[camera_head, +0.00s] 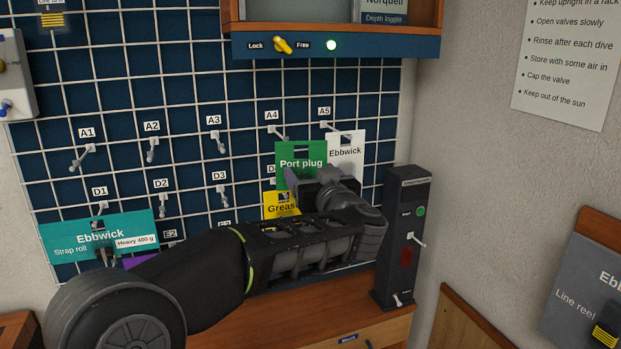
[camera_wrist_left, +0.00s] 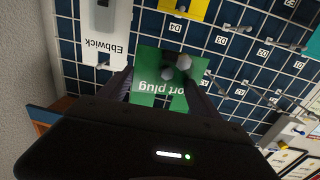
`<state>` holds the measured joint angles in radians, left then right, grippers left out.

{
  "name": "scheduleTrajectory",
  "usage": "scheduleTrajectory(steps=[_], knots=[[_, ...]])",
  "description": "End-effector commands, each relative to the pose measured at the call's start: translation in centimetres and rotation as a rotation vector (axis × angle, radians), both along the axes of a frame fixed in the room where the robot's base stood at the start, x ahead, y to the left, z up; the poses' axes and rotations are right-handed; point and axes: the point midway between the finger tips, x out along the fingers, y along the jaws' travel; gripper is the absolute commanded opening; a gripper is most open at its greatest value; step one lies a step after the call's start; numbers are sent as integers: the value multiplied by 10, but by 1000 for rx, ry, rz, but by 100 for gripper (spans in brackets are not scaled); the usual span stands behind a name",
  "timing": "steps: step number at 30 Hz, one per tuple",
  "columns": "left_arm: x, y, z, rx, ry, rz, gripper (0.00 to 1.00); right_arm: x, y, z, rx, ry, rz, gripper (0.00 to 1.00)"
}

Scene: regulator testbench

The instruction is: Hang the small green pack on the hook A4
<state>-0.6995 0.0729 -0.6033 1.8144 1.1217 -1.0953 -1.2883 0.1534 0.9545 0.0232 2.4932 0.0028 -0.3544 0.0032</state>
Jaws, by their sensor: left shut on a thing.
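The small green pack (camera_head: 308,151), labelled "Port plug", is upright in front of the grid wall. My left gripper (camera_head: 318,186) is shut on its lower part; the arm hides what is below. Hook A4 (camera_head: 276,131) sticks out at the pack's upper left edge. I cannot tell whether the pack touches the hook or is in front of it. In the left wrist view the green pack (camera_wrist_left: 147,93) appears upside down between the fingers of my left gripper (camera_wrist_left: 166,92), with grey round parts on its face. My right gripper is not in view.
A white Ebbwick pack (camera_head: 346,150) hangs at hook A5 (camera_head: 326,125), close right of the green pack. A yellow Grease pack (camera_head: 281,201) is below. A teal strap roll pack (camera_head: 85,233) hangs at left. A dark post (camera_head: 407,220) stands right. Hooks A1 to A3 are bare.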

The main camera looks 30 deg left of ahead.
Motion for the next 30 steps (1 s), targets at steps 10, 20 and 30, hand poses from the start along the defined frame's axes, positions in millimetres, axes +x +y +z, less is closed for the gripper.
scheduleTrajectory(steps=[10, 20, 30], knots=[[5, 7, -2, 0, 0, 2, 31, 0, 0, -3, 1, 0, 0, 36], [16, 23, -4, 1, -1, 3, 31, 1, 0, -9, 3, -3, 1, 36], [29, 42, -6, 0, 0, 2, 31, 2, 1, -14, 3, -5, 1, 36]])
